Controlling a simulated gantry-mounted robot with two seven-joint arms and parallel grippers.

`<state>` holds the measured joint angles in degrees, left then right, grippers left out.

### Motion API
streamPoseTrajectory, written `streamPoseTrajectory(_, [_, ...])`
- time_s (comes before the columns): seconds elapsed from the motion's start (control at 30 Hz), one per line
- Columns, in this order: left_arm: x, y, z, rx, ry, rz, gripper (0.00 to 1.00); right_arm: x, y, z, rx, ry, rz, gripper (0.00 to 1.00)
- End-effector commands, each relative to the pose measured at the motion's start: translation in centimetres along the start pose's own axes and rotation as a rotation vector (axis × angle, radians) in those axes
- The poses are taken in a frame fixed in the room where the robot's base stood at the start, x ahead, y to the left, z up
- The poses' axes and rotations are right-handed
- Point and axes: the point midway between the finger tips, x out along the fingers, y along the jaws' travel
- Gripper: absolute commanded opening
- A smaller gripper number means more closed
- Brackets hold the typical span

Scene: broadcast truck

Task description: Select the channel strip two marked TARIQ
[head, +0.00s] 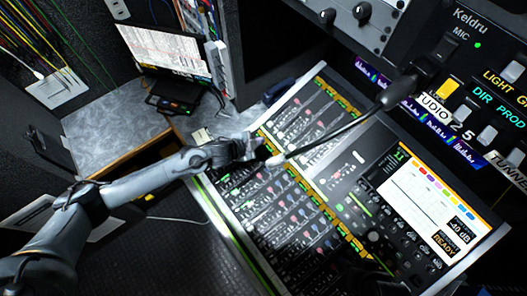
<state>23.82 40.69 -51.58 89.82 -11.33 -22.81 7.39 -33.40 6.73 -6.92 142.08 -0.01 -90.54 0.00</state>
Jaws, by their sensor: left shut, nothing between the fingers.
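The mixing console (228,216) fills the middle of the head view, with rows of channel strips (290,215) carrying coloured knobs and yellow-green label bands. The strip names are too small to read, so I cannot tell which one is marked TARIQ. My left arm comes in from the left, and my left gripper (268,160) is over the upper left part of the console. It is shut and empty, with its pale tip close to the strips; I cannot tell whether it touches. It hides part of the strips beneath it. My right gripper is not in view.
A gooseneck microphone (385,98) reaches across the console in front of the gripper. The console's screen (430,205) is at the right. A rack panel (490,75) with buttons stands at upper right. A laptop (165,50) sits on the grey desk (110,135) at upper left.

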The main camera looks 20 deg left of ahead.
Motion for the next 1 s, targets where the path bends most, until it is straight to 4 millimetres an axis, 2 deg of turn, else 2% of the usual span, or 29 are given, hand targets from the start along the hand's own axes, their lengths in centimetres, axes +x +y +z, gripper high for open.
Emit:
streamPoseTrajectory(0.5, [4.3,3.2,3.2,0.000,0.000,0.000,0.00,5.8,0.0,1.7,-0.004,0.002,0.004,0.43])
streamPoseTrajectory(0.73, [5.4,4.0,4.0,0.000,0.000,0.000,0.00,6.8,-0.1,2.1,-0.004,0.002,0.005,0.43])
streamPoseTrajectory(1.0, [5.6,4.0,4.1,0.000,0.000,0.000,0.00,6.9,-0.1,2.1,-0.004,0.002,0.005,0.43])
